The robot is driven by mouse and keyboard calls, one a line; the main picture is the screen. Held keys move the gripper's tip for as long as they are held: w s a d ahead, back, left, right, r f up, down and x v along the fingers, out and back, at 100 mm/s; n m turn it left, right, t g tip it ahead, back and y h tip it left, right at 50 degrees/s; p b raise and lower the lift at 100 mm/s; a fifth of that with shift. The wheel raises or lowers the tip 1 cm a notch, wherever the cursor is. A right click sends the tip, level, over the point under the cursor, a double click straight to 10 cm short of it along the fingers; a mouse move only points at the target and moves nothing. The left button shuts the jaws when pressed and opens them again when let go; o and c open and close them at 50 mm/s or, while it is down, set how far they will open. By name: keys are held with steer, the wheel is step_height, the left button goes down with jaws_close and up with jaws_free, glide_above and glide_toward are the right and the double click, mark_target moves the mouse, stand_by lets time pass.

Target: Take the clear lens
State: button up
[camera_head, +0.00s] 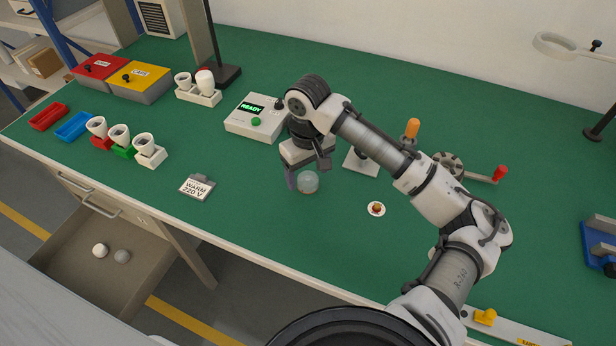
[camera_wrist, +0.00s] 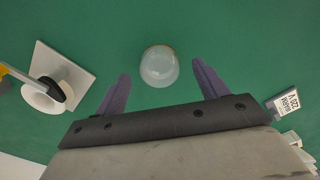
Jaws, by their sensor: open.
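The clear lens (camera_head: 308,182) is a small pale, see-through dome standing on the green bench top, just in front of my gripper in the head view. In the wrist view the clear lens (camera_wrist: 159,66) lies ahead of the gap between my two purple fingers, slightly beyond their tips. My gripper (camera_wrist: 160,82) is open and empty, with a finger to either side of the lens's line. In the head view my gripper (camera_head: 304,176) hangs low over the bench, partly hidden by its own wrist.
A white stand (camera_wrist: 65,78) is left in the wrist view. An open drawer (camera_head: 85,275) holds two bulbs.

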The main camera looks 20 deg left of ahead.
steer(key=shift+f, duration=0.9)
steer(key=shift+c, duration=0.4)
steer(key=c, duration=0.9)
steer(key=shift+c, duration=0.2)
step_height(320, 180, up, 19)
steer(key=b, duration=0.1)
step_height(320, 180, up, 6)
steer(key=p, duration=0.6)
glide_above(308, 177)
steer(key=shift+f, duration=0.2)
steer(key=shift+b, duration=0.3)
